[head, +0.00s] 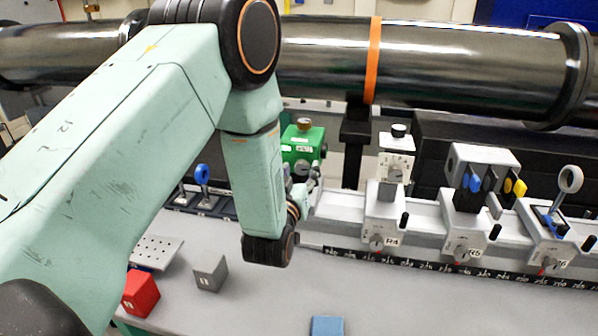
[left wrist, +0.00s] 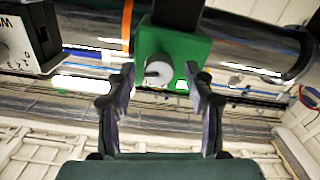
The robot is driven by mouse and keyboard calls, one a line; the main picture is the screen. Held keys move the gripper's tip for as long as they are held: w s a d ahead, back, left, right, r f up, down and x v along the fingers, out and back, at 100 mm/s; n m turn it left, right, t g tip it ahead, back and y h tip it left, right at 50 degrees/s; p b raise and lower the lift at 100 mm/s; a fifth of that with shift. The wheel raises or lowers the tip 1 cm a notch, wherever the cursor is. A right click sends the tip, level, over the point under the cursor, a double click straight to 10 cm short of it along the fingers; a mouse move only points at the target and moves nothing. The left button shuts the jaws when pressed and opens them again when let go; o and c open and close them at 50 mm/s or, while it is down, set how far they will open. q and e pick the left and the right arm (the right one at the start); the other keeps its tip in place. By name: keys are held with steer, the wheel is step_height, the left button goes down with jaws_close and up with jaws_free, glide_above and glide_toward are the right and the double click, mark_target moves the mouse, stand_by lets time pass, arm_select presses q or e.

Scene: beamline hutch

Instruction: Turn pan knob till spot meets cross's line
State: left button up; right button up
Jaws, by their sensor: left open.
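A green mount box (head: 303,147) stands on the rail behind my left arm in the head view, with a brass-coloured knob on top. In the left wrist view the green box (left wrist: 185,50) carries a round pale grey knob (left wrist: 158,73) on its near face. My left gripper (left wrist: 159,80) is open, with one finger on each side of that knob. I see no clear contact. In the head view my left gripper (head: 305,180) is partly hidden by my own arm. I cannot make out a spot or a cross in either view. My right gripper is not in view.
A dark beam pipe (head: 460,62) with an orange band crosses the back. Carriers labelled R4 (head: 385,220) and R5 (head: 465,232) stand on the rail to the right.

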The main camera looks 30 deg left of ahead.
arm_select(q)
steer(key=shift+d, duration=0.1)
steer(key=shift+s+r, duration=0.1)
steer(key=c, duration=0.6)
jaws_close()
steer(key=shift+m, duration=0.9)
steer(key=o, duration=0.6)
jaws_free()
